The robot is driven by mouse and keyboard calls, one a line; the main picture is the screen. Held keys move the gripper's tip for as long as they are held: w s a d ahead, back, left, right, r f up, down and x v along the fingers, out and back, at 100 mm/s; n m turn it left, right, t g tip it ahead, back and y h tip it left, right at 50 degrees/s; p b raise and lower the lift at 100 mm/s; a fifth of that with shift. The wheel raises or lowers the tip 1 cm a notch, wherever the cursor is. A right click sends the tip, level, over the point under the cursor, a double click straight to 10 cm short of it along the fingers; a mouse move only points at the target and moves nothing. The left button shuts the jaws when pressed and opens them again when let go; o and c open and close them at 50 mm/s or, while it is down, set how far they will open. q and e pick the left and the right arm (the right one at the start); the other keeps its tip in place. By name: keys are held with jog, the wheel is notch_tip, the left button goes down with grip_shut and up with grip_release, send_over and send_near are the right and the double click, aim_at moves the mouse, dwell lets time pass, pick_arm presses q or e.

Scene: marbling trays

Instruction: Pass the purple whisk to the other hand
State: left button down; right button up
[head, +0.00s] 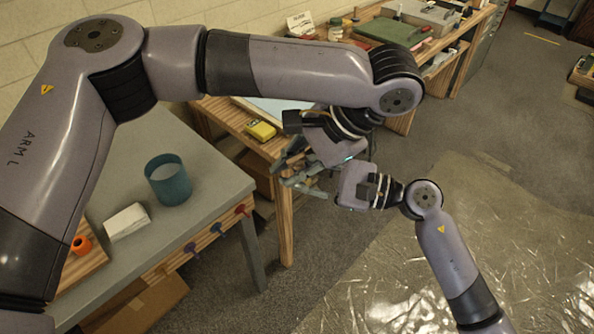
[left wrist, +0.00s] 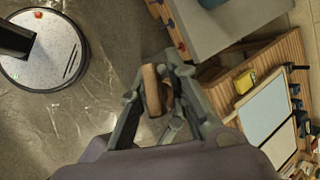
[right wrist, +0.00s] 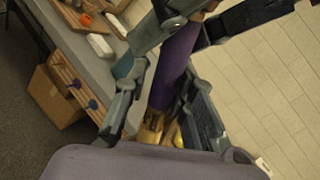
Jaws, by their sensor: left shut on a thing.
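The purple whisk shows best in the right wrist view, where its purple part (right wrist: 178,60) runs down to a tan-gold section (right wrist: 152,125). My left gripper (left wrist: 155,88) is shut on the whisk; a tan end of the whisk (left wrist: 152,92) shows between its fingers. The left fingers also cross the whisk at the top of the right wrist view. My right gripper (right wrist: 165,85) is open, its fingers on either side of the purple part with gaps. In the head view the two grippers meet near the middle, left (head: 298,172) and right (head: 322,190), and the whisk is mostly hidden.
A grey table (head: 205,225) at left holds a teal cup (head: 168,182), a white block (head: 127,221) and an orange piece (head: 81,245). A wooden bench behind carries a yellow box (head: 260,130). A cardboard box (head: 150,305) lies below. Plastic sheeting (head: 420,270) covers open floor at right.

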pick_arm(q)
jog(key=shift+w+r, duration=0.1)
jog(key=shift+w, duration=0.1)
pick_arm(e)
jog(key=shift+s+a+f, duration=0.1)
jog(key=shift+s, duration=0.1)
grip_shut()
pick_arm(q)
jog(key=c, duration=1.7)
grip_release()
jog(key=shift+o, duration=1.2)
pick_arm(e)
jog(key=shift+s+a, duration=0.1)
pick_arm(q)
jog(key=shift+s, duration=0.15)
pick_arm(e)
jog(key=shift+w+r, duration=0.2)
